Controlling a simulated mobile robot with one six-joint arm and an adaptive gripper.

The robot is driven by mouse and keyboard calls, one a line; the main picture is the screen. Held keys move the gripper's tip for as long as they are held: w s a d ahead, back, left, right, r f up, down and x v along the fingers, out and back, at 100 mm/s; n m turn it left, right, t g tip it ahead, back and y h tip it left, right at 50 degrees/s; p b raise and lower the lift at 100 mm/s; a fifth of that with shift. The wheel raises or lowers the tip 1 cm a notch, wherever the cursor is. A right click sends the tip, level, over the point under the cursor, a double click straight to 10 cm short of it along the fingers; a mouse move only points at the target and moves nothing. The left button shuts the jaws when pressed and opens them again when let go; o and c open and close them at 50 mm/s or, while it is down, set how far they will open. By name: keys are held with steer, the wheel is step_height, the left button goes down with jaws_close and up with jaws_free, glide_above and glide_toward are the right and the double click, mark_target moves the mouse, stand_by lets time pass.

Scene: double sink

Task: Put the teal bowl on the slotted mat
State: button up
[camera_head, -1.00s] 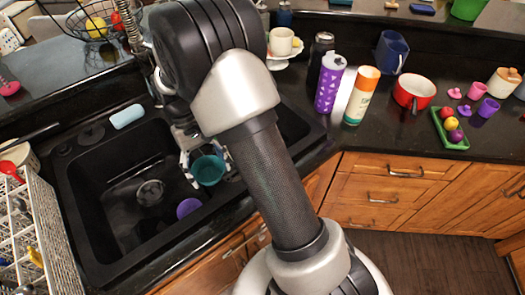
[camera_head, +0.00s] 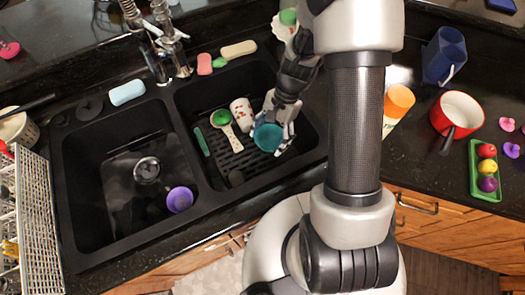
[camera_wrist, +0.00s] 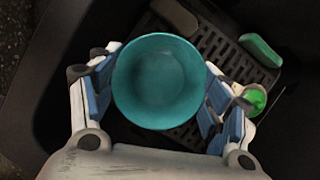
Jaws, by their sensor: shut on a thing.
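The teal bowl (camera_head: 267,137) is between the fingers of my gripper (camera_head: 276,122), over the right sink basin. In the wrist view the teal bowl (camera_wrist: 157,82) faces the camera with its open top, and the fingers of my gripper (camera_wrist: 156,95) hold it on both sides. The black slotted mat (camera_head: 250,160) lies on the floor of the right basin, below the bowl. The mat (camera_wrist: 213,43) also shows behind the bowl in the wrist view. Whether the bowl touches the mat cannot be told.
A purple cup (camera_head: 180,199) is in the left basin. The basin divider (camera_head: 190,145) and faucet (camera_head: 160,45) stand nearby.

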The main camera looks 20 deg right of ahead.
mark_target(266, 169)
step_height(266, 169, down, 17)
steer(key=b, duration=0.5)
steer(key=shift+f, duration=0.1)
steer(key=shift+b, duration=0.3)
steer(key=shift+f, duration=0.2)
steer(key=o, duration=1.2)
